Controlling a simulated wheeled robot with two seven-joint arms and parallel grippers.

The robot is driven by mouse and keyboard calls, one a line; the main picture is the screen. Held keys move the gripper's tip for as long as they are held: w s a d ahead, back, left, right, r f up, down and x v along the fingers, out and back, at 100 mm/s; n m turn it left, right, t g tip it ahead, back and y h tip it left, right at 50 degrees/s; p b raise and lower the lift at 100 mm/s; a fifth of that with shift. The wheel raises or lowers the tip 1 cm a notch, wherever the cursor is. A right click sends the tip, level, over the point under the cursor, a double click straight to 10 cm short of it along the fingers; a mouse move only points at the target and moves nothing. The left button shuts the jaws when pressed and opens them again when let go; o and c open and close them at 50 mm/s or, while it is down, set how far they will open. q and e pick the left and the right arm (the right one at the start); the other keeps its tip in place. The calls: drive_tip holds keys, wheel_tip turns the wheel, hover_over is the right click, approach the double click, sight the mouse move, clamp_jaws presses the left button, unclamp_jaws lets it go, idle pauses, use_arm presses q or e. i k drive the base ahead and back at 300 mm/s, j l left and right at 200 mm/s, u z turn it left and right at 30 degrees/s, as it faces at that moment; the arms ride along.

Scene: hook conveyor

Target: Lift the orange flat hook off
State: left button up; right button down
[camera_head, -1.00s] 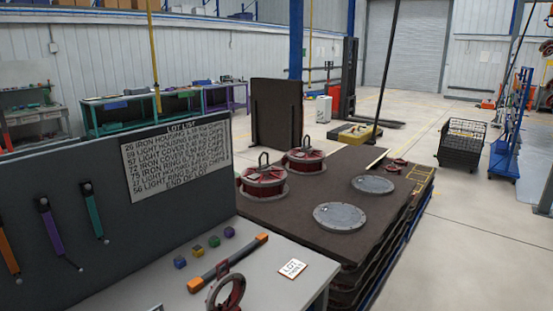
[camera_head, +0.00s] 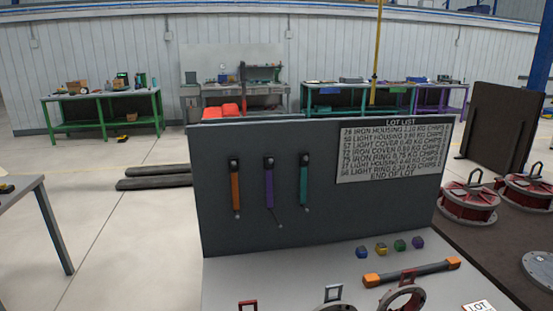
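The orange flat hook (camera_head: 236,188) hangs at the left of the grey upright board, its dark upper end against the board. A purple hook (camera_head: 269,188) and a teal hook (camera_head: 304,185) hang to its right in the same row. None of them is touched by anything of mine. Neither of my grippers is in view.
The grey board (camera_head: 225,245) stands at the back of a light bench (camera_head: 240,285). The bench holds small coloured cubes (camera_head: 381,249), an orange-ended bar (camera_head: 410,273) and a ring part (camera_head: 402,299). Red housings (camera_head: 468,203) stand at right. Open floor (camera_head: 110,235) lies left.

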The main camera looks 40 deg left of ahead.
sight(234, 175)
drive_tip(key=u, duration=1.55)
